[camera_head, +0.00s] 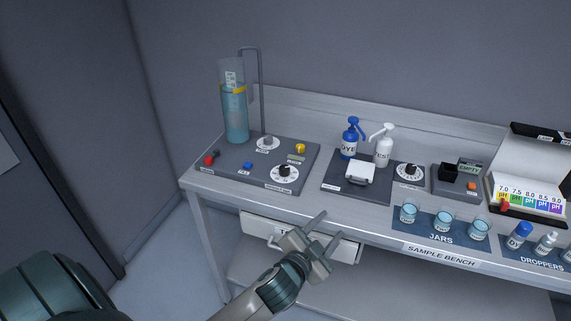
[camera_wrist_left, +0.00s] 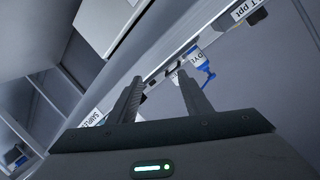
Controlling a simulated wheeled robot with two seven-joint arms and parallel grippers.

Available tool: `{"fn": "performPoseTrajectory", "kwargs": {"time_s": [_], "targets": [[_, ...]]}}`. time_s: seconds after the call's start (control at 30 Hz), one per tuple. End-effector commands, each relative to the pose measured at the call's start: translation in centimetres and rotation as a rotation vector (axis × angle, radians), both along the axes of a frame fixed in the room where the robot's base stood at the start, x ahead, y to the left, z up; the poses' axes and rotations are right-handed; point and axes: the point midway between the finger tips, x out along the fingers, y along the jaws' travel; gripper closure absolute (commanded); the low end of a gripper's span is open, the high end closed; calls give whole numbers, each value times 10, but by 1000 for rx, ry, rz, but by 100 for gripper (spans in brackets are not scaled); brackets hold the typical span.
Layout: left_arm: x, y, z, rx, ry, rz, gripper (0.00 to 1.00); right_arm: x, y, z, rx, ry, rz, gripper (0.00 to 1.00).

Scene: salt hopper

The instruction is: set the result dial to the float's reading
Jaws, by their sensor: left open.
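The clear cylinder (camera_head: 235,115) with blue liquid stands at the back left of a dark panel (camera_head: 215,150) in the head view. A yellow band, likely the float (camera_head: 233,90), sits near the liquid's top; its scale is too small to read. A black dial (camera_head: 285,171) on a white numbered disc is at the panel's front right; its setting is unreadable. A second, smaller dial (camera_head: 267,142) is behind it. My left gripper (camera_head: 324,229) is open and empty, in front of the bench edge and below the panel. It also shows in the left wrist view (camera_wrist_left: 158,92). My right gripper is out of view.
The panel also carries a red knob (camera_head: 210,160), a blue button (camera_head: 248,166) and a yellow knob (camera_head: 300,148). To the right stand the blue dye bottle (camera_head: 349,140), a white bottle (camera_head: 384,148) and several jars (camera_head: 442,221). A drawer (camera_head: 262,228) is under the bench top.

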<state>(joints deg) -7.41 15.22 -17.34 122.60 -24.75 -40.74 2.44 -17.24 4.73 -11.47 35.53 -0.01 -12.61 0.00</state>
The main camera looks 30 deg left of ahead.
Motion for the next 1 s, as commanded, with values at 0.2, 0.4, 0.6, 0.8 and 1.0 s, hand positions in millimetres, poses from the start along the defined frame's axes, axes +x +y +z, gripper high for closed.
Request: {"fn": "performPoseTrajectory", "kwargs": {"time_s": [0.2,0.4,0.6,0.8,1.0], "targets": [[41,-22,59,107,-221,-109,55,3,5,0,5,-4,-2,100],[78,-71,143,307,-545,-319,55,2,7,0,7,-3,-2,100],[87,-131,200,570,-841,-603,55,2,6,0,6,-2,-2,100],[85,-172,209,871,-1024,-930,55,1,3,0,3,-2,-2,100],[92,-168,184,1194,-1055,-1282,55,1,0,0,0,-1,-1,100]]}}
